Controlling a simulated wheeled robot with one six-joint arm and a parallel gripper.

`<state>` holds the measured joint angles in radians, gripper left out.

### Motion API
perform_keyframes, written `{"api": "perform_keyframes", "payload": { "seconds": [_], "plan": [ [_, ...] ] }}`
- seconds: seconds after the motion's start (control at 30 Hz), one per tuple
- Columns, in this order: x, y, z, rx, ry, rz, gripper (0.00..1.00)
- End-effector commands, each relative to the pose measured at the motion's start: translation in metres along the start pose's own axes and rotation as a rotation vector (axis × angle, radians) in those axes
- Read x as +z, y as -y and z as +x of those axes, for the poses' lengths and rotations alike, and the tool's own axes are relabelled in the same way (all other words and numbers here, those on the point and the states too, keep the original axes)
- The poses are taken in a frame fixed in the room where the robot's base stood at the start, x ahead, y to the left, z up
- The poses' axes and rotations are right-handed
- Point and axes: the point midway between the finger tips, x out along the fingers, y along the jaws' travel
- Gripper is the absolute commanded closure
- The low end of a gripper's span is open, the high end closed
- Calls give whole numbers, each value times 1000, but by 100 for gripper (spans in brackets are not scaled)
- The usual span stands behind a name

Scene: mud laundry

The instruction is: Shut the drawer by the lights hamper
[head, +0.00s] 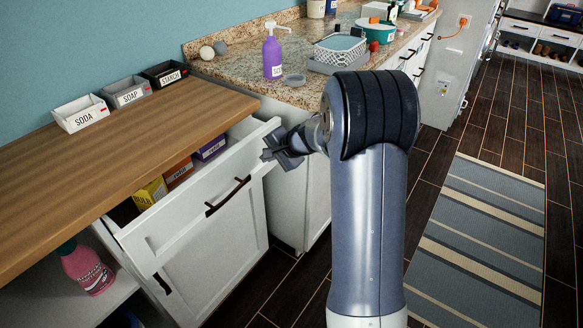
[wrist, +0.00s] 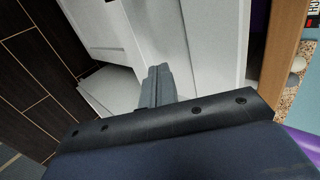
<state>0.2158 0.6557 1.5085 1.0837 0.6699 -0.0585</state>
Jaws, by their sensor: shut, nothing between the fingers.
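The white drawer (head: 190,207) is pulled out from under the wooden counter, with a dark handle (head: 228,197) on its front. Inside it stand a yellow box (head: 150,193), an orange-brown box (head: 179,172) and a purple box (head: 209,149). My gripper (head: 270,155) is at the right end of the drawer front, shut and empty. In the wrist view the closed fingers (wrist: 157,85) point at white panels. I cannot tell whether they touch the drawer. I see no hamper marked lights.
Soda (head: 82,113), soap (head: 127,92) and starch (head: 165,74) trays stand on the wooden counter (head: 120,145). A purple pump bottle (head: 272,55) stands on the granite top. A pink bottle (head: 87,268) sits on the low shelf. A striped rug (head: 480,230) lies on the floor at right.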

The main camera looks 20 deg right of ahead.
Motion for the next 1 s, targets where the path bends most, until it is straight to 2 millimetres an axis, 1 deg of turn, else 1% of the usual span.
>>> {"api": "perform_keyframes", "payload": {
  "seconds": [0.03,0.2,0.3,0.43,0.63,1.0],
  "plan": [
    [1,11,11,1,3,-4,100],
    [1,37,38,1,2,-3,100],
    [0,49,52,1,1,-2,100],
    [0,60,64,2,1,0,100],
    [0,70,75,1,0,0,100],
    [-1,74,78,-4,-3,-1,100]
  ]
}}
